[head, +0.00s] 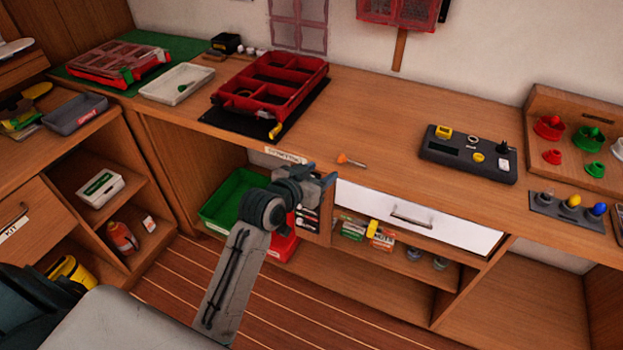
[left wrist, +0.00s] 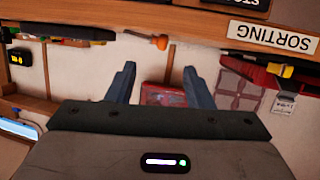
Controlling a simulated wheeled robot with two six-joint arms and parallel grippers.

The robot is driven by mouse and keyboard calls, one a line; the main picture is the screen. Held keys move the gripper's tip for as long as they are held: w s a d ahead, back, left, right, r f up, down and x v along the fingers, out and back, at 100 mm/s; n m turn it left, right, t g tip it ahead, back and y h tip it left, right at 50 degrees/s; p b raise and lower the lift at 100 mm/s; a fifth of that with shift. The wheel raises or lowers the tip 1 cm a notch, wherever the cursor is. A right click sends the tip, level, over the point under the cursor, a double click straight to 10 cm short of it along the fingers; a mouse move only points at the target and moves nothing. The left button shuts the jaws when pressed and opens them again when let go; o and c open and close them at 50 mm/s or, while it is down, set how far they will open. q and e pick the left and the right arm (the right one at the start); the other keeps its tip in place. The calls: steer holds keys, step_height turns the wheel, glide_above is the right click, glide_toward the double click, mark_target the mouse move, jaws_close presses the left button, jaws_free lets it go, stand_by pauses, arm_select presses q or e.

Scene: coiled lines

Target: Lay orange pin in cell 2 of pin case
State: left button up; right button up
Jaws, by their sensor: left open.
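A small orange pin (head: 349,160) lies on the wooden bench near its front edge, its orange end to the left and a thin shaft to the right. It also shows in the upside-down left wrist view (left wrist: 160,42). A red open case with several compartments (head: 306,68), which seems to be the pin case, sits on a black mat at the back left of the pin. I cannot read cell numbers. My left gripper (head: 326,180) is open and empty, in front of the bench edge, close to the pin; its fingers also show in the wrist view (left wrist: 160,88).
A SORTING label (head: 285,155) marks the bench edge beside my gripper. Right of the pin stands a dark grey device (head: 445,153). A white tray (head: 177,83) and a closed red case (head: 110,62) are further left. The bench around the pin is clear.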

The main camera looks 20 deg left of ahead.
arm_select(q)
steer(key=v, duration=0.3)
steer(key=shift+s, duration=0.1)
arm_select(e)
steer(key=shift+w+a+f, duration=0.15)
steer(key=shift+a, duration=0.3)
